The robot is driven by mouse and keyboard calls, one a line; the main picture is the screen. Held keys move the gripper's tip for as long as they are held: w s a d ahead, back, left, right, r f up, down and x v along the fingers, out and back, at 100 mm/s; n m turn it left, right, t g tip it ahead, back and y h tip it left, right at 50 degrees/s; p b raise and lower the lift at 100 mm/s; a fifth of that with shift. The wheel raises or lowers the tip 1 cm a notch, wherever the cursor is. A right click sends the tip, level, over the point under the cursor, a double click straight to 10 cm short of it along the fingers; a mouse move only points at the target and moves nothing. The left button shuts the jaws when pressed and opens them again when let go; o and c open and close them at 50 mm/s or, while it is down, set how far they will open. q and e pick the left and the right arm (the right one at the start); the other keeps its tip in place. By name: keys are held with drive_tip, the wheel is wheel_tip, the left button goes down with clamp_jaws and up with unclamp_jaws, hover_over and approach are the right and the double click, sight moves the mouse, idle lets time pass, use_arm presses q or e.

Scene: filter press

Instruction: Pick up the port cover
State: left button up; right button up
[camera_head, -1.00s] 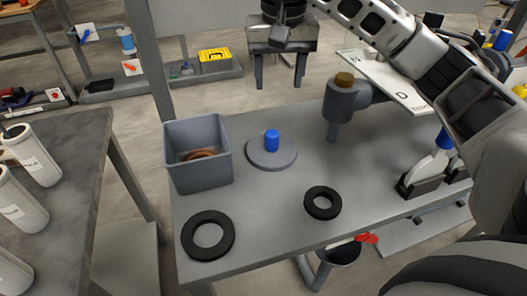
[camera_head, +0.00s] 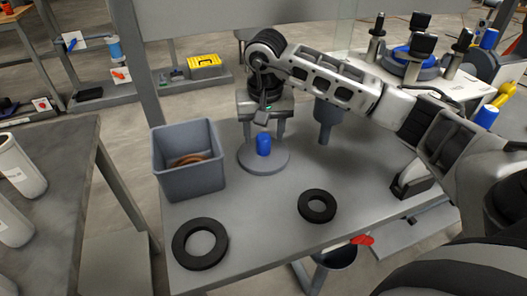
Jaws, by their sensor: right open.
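The port cover (camera_head: 272,165) is a flat grey disc with a blue knob (camera_head: 264,145) standing up from its middle. It lies on the grey table. My right gripper (camera_head: 264,133) is open, fingers pointing down, just above and around the knob's upper end in the picture. One finger shows on each side of the knob, and nothing is held. Whether the fingers touch the knob or the disc cannot be told. My left gripper is not in view.
A grey bin (camera_head: 190,182) with brown rings inside stands left of the cover. Two black rings (camera_head: 178,246) (camera_head: 317,219) lie toward the table's front edge. A grey funnel-like part (camera_head: 326,120) stands behind my right arm. The table between the black rings is clear.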

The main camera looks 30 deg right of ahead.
drive_tip(key=shift+w+f, duration=0.2)
drive_tip(key=shift+f, duration=1)
drive_tip(key=shift+d, duration=0.1)
clamp_jaws()
drive_tip(key=shift+r, duration=0.1)
